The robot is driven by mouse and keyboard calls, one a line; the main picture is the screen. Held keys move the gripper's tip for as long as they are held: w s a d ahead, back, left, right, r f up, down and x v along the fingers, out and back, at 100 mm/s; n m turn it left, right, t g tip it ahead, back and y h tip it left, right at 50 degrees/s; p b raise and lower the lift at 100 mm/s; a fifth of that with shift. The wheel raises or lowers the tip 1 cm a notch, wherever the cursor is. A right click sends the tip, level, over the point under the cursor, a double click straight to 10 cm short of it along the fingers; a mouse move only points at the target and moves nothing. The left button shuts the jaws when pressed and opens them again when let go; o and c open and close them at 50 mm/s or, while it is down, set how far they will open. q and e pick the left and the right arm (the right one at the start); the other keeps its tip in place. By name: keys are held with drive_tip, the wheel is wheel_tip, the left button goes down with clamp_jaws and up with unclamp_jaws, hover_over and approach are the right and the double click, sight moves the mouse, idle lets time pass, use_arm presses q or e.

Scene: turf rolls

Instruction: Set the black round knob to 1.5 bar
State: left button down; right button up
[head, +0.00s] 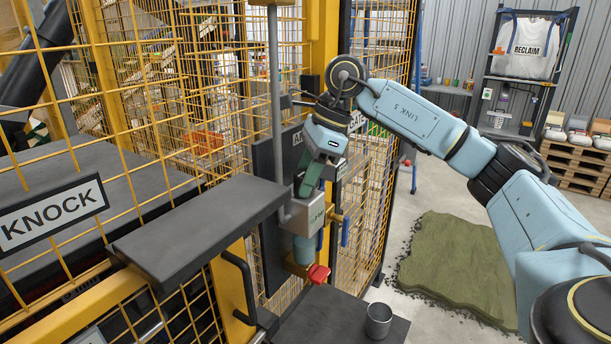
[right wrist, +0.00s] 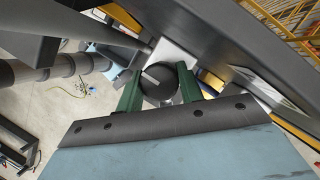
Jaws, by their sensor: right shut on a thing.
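The black round knob (right wrist: 160,92) shows in the right wrist view, with a pale pointer line on its face. My right gripper (right wrist: 160,88) has its two green fingers on either side of the knob and is shut on it. In the head view, the right gripper (head: 309,188) reaches down onto the top of a grey regulator body (head: 303,216) on a dark panel. The knob is hidden there by the fingers. No gauge or scale is readable in either view. My left gripper is not in view.
A red handle (head: 318,273) sits below the regulator. A metal cup (head: 378,320) stands on a dark shelf beneath. A grey pipe (head: 275,110) runs close on the left. Yellow mesh fencing (head: 220,70) surrounds the panel. A turf piece (head: 455,265) lies on the floor at right.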

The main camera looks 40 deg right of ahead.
drive_tip(key=shift+m, duration=0.3)
drive_tip(key=m+t+h, duration=0.1)
drive_tip(key=m, duration=0.5)
drive_tip(key=m+t+h, duration=0.1)
drive_tip(key=m, duration=0.1)
drive_tip(key=shift+a+m+h, duration=0.1)
drive_tip(key=shift+m+h, duration=0.2)
drive_tip(key=m+h, duration=0.1)
drive_tip(key=m, duration=0.3)
drive_tip(key=shift+h, duration=0.4)
drive_tip(key=m+h, duration=0.1)
drive_tip(key=m, duration=0.4)
drive_tip(key=shift+h, duration=0.4)
drive_tip(key=shift+m, duration=0.3)
drive_tip(key=o, duration=1)
